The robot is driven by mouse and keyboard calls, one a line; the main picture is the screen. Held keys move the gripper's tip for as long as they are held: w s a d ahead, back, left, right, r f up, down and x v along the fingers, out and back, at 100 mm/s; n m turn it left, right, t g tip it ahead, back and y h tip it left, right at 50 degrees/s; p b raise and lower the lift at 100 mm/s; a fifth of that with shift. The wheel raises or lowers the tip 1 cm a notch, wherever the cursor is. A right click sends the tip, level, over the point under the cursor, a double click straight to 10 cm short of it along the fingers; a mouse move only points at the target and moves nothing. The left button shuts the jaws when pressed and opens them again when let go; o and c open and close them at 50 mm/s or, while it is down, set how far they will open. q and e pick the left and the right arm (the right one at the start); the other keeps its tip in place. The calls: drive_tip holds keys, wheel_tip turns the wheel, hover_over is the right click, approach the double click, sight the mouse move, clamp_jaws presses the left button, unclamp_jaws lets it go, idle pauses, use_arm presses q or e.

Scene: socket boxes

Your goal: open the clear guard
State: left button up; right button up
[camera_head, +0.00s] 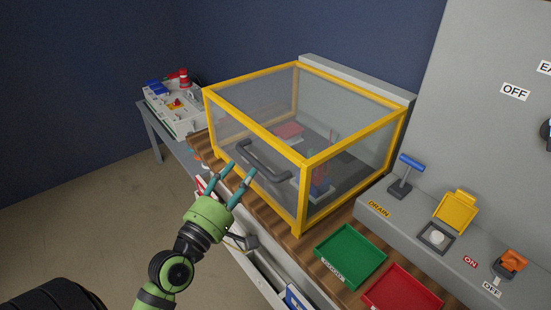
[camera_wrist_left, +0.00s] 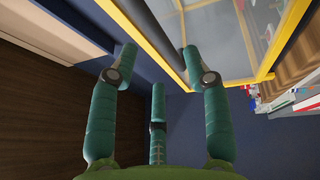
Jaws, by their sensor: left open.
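The clear guard (camera_head: 285,114) is a transparent box with a yellow frame standing on the wooden bench, and it looks closed. Its dark grey bar handle (camera_head: 264,161) is on the front face. My left gripper (camera_head: 238,167) is open, with its teal fingers in front of the guard near the handle's left end. In the left wrist view, my gripper (camera_wrist_left: 160,62) has its fingers spread, and the grey handle bar (camera_wrist_left: 158,38) runs beside the yellow frame (camera_wrist_left: 128,38) near the fingertips. I cannot tell whether any finger touches the handle. My right gripper is not in view.
A green tray (camera_head: 350,257) and a red tray (camera_head: 403,291) lie right of the guard. A grey console with a blue-handled lever (camera_head: 405,174), a yellow flip cover (camera_head: 456,210) and an orange switch (camera_head: 511,263) stands further right. A cluttered side table (camera_head: 176,108) is at the left.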

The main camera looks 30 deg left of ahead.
sight(252, 162)
use_arm(q)
drive_tip(key=w, duration=0.2)
drive_tip(key=w+r+p, duration=0.1)
drive_tip(key=w, duration=0.1)
drive_tip(key=shift+w+a, duration=0.1)
drive_tip(key=shift+w, duration=0.3)
drive_tip(key=shift+w+p, duration=0.35)
drive_tip(key=shift+w, duration=0.3)
clamp_jaws()
